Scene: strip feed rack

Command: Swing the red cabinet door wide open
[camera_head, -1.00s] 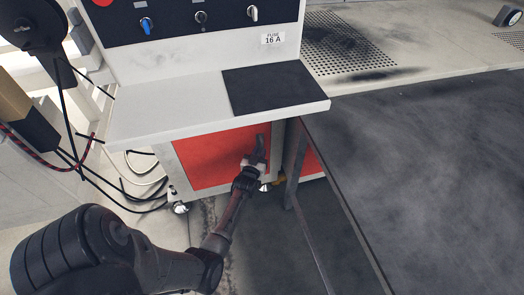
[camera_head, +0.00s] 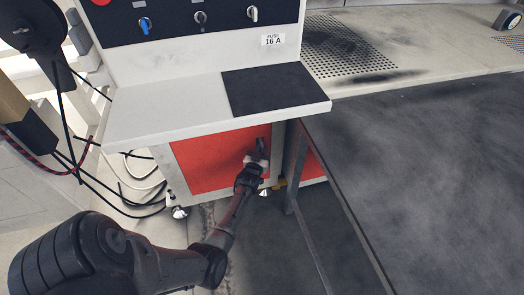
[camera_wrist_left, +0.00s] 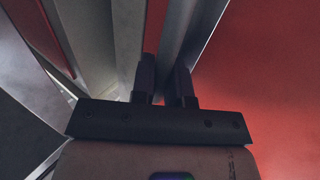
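The red cabinet door (camera_head: 212,162) is on the front of the white cabinet below the worktop in the head view. It looks closed, flush with its frame. Its dark upright handle (camera_head: 261,144) is near the door's right edge. My left gripper (camera_head: 257,158) is at the handle, hiding its lower part. In the left wrist view, the fingers of my left gripper (camera_wrist_left: 164,85) stand close together with the grey handle bar (camera_wrist_left: 191,40) between them, and red door surface (camera_wrist_left: 265,90) fills the right side. My right gripper is not in view.
A dark table (camera_head: 430,150) with a metal leg (camera_head: 296,165) stands just right of the door. Loose cables (camera_head: 130,185) lie on the floor at left. The white worktop (camera_head: 170,112) overhangs the door. The floor in front is partly clear.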

